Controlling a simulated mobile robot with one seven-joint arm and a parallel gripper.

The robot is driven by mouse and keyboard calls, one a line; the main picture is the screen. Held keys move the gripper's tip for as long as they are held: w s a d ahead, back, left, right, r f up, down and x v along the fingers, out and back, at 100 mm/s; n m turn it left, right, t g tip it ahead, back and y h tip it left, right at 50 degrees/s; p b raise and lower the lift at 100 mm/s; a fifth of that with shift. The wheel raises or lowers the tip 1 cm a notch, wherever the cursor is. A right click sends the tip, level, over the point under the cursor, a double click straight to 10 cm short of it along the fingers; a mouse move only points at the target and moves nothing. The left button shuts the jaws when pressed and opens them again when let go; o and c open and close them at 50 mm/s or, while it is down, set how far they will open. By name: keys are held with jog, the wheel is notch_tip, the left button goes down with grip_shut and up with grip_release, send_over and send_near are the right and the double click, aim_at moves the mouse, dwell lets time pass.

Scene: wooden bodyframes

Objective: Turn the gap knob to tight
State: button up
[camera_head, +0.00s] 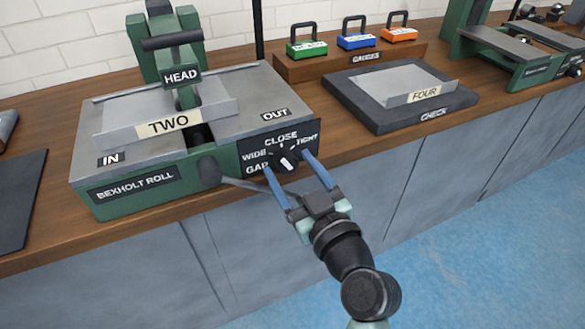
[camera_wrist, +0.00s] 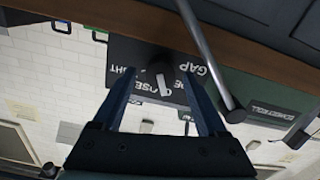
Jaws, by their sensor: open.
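The gap knob (camera_head: 288,156) is a dark round knob with a white mark, on the black front panel (camera_head: 252,146) of the green Bexholt Roll machine. The panel reads WIDE at left, CLOSE at top and TIGHT at right. In the upside-down wrist view the knob (camera_wrist: 160,72) has its mark toward the CLOSE lettering; the exact setting is hard to read. My gripper (camera_head: 287,161) is open, its blue fingers on either side of the knob. In the wrist view the gripper (camera_wrist: 158,74) also straddles it; contact cannot be told.
The CHECK slab (camera_head: 390,105) and gauges (camera_head: 355,40) stand to the right.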

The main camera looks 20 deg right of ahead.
grip_shut()
dwell(0.4)
jog(key=shift+m, duration=0.5)
jog(key=m, duration=0.3)
jog(key=shift+d+m+p, duration=0.1)
jog(key=shift+m+p, duration=0.3)
jog(key=m+p, duration=0.1)
jog(key=m, duration=0.2)
jog(key=shift+m, duration=0.3)
jog(key=m+p, duration=0.2)
jog(key=m, duration=0.3)
jog(key=shift+d+f+m+p, duration=0.1)
jog(key=shift+m+p, duration=0.7)
jog(key=shift+m, duration=1.3)
